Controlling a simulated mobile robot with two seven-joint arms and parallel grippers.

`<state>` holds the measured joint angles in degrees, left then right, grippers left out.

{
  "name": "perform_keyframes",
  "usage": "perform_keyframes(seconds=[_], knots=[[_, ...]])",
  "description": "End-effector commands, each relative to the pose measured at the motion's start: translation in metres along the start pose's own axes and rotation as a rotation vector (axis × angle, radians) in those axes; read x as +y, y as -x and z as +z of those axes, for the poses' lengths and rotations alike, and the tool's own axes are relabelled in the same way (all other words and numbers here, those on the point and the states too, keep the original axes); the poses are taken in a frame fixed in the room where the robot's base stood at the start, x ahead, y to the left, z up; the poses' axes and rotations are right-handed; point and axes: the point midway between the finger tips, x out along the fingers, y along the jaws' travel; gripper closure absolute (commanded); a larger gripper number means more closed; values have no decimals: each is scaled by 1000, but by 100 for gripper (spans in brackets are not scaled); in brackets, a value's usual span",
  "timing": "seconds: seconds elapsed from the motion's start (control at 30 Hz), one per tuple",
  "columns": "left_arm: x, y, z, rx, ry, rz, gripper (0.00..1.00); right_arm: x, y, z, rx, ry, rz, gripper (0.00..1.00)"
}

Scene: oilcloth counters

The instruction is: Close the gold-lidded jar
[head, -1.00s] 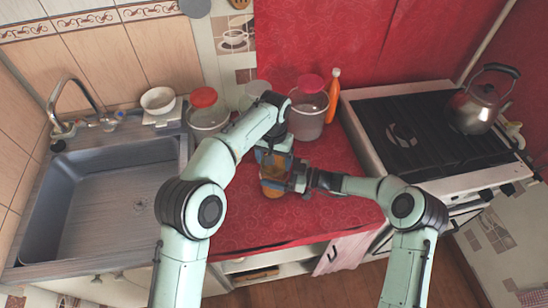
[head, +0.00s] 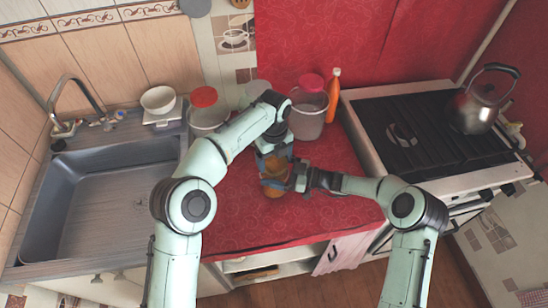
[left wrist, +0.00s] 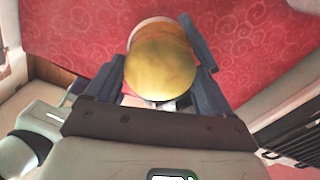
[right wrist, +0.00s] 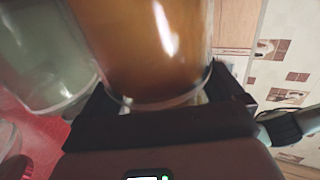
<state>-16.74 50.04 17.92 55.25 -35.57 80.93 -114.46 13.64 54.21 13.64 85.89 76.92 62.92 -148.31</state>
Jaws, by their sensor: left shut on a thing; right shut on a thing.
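The jar (head: 274,191) has amber-brown contents and is above the red counter, at the middle of the head view. Its clear body fills the top of the right wrist view (right wrist: 145,45). My right gripper (head: 278,184) is shut on the jar body from the right. The gold lid (left wrist: 160,68) lies between the fingers of my left gripper (left wrist: 165,75), which is shut on it from above. The lid is in line with the jar; whether it is seated on the rim is hidden. My left gripper also shows in the head view (head: 273,162).
A red-lidded jar (head: 207,112), a pink-lidded jar (head: 308,110) and an orange bottle (head: 332,94) stand along the back. The sink (head: 95,200) is left; the stove (head: 430,135) with a kettle (head: 478,106) is right. The counter front is clear.

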Motion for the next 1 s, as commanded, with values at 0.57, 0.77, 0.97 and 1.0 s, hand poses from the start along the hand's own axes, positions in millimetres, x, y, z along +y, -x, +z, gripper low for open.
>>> perform_keyframes(seconds=[0.57,0.77,0.97,1.0], knots=[[0,3,0,-1,-116,0,0,1,0,-1,0,1,2,90],[-1,31,1,-4,-115,-4,0,1,0,-1,0,1,2,90],[-1,78,0,-3,-116,-6,0,1,0,-1,1,1,1,90],[-1,83,0,-2,-115,-4,0,1,0,-1,1,1,1,90]])
